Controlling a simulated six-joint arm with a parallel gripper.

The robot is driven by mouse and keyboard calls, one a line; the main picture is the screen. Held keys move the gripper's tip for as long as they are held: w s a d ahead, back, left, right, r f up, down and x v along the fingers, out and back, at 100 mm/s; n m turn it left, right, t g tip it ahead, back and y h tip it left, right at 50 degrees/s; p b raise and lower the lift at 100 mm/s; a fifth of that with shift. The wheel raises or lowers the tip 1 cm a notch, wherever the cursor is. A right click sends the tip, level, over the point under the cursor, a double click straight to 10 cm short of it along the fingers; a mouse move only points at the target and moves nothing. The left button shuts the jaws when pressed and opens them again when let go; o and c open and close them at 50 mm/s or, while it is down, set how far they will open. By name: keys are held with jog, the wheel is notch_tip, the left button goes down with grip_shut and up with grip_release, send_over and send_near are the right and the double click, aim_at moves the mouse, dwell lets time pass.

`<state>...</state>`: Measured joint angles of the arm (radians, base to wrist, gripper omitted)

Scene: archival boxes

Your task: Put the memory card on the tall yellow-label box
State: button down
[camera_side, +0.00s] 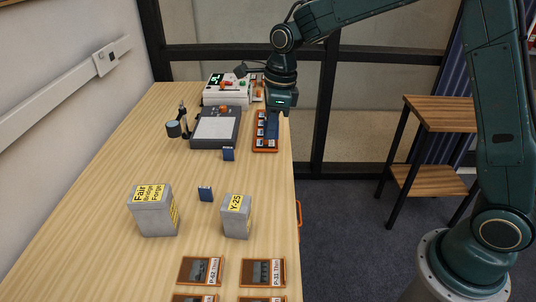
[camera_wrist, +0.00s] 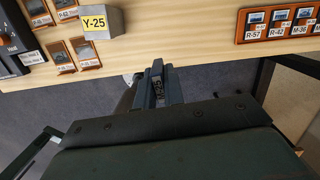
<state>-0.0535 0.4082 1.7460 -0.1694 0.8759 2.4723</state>
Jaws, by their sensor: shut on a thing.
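My gripper (camera_side: 277,112) is near the right table edge, by the orange tray, in the side view. In the wrist view my gripper (camera_wrist: 159,82) is shut on a small dark blue piece, apparently the memory card (camera_wrist: 158,67), with small pale lettering between the fingers. The side view does not show the held piece clearly. A small grey box (camera_side: 236,217) with a yellow Y-25 label stands upright nearer the camera; it also shows in the wrist view (camera_wrist: 103,27). A wider grey box (camera_side: 152,215) with a yellow "Fair Bridge Forge" label stands left of it.
The orange tray (camera_side: 265,150) holds several labelled pieces. A grey device (camera_side: 216,130) sits left of it. Several orange-framed slides (camera_side: 200,270) lie at the front. Bare wood lies left of the boxes.

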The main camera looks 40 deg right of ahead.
jog(key=w+a+r+n, duration=0.1)
jog(key=w+a, duration=0.3)
jog(key=a, duration=0.2)
jog(key=w+a+n, duration=0.1)
jog(key=w+a, duration=0.2)
jog(key=a, duration=0.3)
jog(key=n, duration=0.2)
send_over(158, 194)
jog(key=shift+s+d+r, duration=0.15)
jog(key=shift+d, duration=0.15)
jog(key=shift+g, duration=0.3)
jog(key=shift+f, duration=2)
jog(key=shift+f, duration=0.1)
jog(key=shift+f, duration=1.9)
jog(key=shift+f, duration=0.15)
